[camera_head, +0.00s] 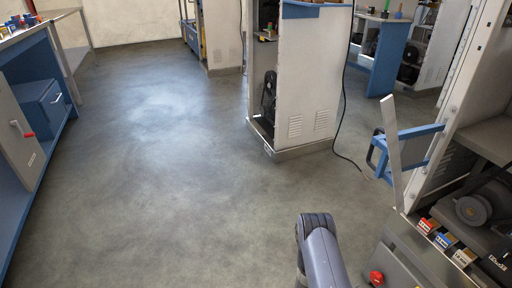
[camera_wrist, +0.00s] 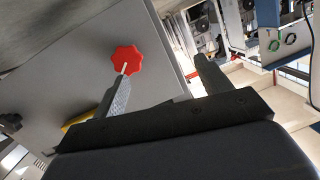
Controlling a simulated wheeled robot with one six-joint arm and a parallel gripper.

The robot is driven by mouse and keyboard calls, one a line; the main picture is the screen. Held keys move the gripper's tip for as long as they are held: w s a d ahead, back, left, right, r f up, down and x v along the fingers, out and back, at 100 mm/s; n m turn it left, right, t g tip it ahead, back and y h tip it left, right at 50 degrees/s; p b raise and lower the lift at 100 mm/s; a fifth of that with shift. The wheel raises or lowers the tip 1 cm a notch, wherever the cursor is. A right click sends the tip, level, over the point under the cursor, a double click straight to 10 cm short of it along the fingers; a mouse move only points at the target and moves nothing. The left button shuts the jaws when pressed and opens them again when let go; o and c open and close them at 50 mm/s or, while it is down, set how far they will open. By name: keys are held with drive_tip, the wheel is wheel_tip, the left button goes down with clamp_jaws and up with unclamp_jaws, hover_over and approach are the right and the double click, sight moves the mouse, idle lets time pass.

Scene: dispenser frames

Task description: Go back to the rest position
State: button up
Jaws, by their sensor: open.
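My gripper (camera_wrist: 162,80) shows in the wrist view with its two fingers spread wide apart. It is open and nothing sits between the fingers. A red star-shaped knob (camera_wrist: 127,60) on a grey panel (camera_wrist: 105,30) lies beyond the left finger in that view; I cannot tell how far off it is. In the head view a part of my arm (camera_head: 318,250) rises at the bottom centre, and my gripper is not visible there. A red knob (camera_head: 376,277) shows at the lower right of the head view, on a grey machine front.
A dispenser frame (camera_head: 450,110) with red, blue and white labelled parts stands at the right. A white cabinet (camera_head: 308,75) with a hanging black cable stands at centre back. A blue workbench (camera_head: 30,70) lines the left. Grey floor (camera_head: 150,170) between them is clear.

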drive_tip(key=shift+w+a+r+n+t+y, duration=0.4)
drive_tip(key=shift+w+a+r+n+y, duration=0.1)
drive_tip(key=shift+w+a+r+y, duration=0.65)
drive_tip(key=shift+f, duration=0.1)
